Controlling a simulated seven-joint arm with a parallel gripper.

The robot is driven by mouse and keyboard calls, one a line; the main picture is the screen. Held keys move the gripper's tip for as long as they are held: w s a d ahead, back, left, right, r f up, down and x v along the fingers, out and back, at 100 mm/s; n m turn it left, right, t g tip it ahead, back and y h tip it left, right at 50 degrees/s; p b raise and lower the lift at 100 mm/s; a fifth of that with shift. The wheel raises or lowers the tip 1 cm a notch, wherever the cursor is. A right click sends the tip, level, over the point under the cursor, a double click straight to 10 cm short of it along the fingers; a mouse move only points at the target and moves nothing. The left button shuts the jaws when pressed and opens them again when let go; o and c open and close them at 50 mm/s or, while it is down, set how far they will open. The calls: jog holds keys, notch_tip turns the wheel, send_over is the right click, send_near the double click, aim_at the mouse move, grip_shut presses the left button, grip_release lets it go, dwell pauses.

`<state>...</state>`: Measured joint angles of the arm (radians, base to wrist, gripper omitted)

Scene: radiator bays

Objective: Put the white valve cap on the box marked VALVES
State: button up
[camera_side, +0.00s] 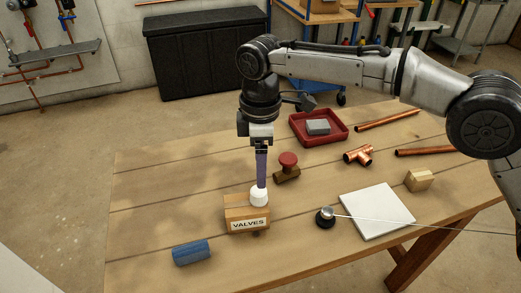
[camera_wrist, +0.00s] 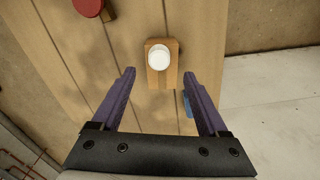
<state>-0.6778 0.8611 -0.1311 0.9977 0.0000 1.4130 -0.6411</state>
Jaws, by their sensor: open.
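The white valve cap (camera_side: 259,198) sits upright on top of the wooden box marked VALVES (camera_side: 240,217), toward the box's back right in the side view. In the wrist view the cap (camera_wrist: 159,61) lies on the upper part of the box (camera_wrist: 161,83). My gripper (camera_side: 262,186) points straight down just above the cap. In the wrist view my gripper (camera_wrist: 158,74) is open, its purple fingers spread wider than the cap, with nothing between them. Whether the fingertips still touch the cap's level is hard to tell.
A brass valve with a red handwheel (camera_side: 288,160) stands behind the box. A blue cylinder (camera_side: 192,252) lies front left. The table's left is clear.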

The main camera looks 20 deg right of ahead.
jog(key=shift+r, duration=1.75)
jog(key=s+d+r+m+t, duration=0.1)
jog(key=s+d+r+m, duration=0.2)
jog(key=d, duration=0.5)
jog(key=s+d+r+m+t+y, duration=0.1)
jog(key=s+d+r+m, duration=0.15)
jog(key=d+r, duration=0.35)
jog(key=s+d+r+m+t, duration=0.1)
jog(key=s+d+r+m, duration=0.15)
jog(key=d, duration=0.65)
jog(key=s+d+f+m+t, duration=0.1)
jog(key=s+d+f+m, duration=0.1)
jog(key=s+d, duration=0.2)
jog(key=s+d+f+m, duration=0.2)
jog(key=s+d+f, duration=0.1)
jog(key=s, duration=0.6)
jog(key=s+d+f+m+t+h, duration=0.1)
jog(key=s+d+f+m, duration=0.2)
jog(key=s+d, duration=0.3)
jog(key=shift+s+t, duration=0.3)
jog(key=shift+s, duration=0.45)
